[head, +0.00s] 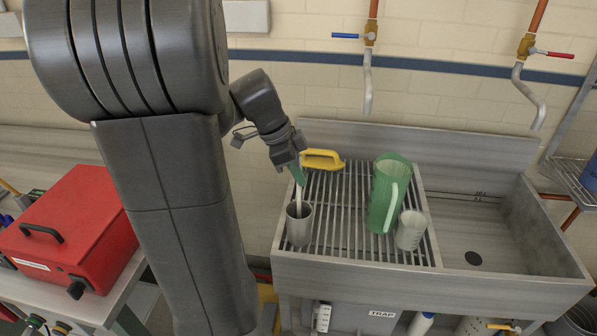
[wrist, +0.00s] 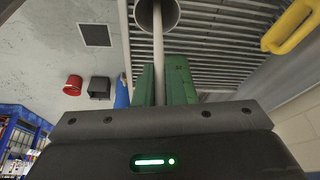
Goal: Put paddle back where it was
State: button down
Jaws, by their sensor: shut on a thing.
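My gripper (head: 298,172) is shut on the paddle, with its green fingers (wrist: 166,84) around a thin pale shaft. The paddle (head: 298,203) hangs roughly upright below the fingers, over the mouth of a grey metal cup (head: 299,230) at the left front of the slatted rack.
A yellow-handled tool (head: 322,159) lies at the back of the rack (head: 345,225). A green pitcher (head: 383,192) and a translucent beaker (head: 410,230) stand to the right. The sink basin (head: 490,245) is empty. A red case (head: 75,225) sits on the left bench.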

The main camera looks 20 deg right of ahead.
jog(key=shift+f, duration=0.25)
jog(key=c, duration=1.5)
grip_release()
jog(key=shift+r, duration=0.1)
jog(key=v, duration=1.2)
jog(key=shift+r, duration=0.2)
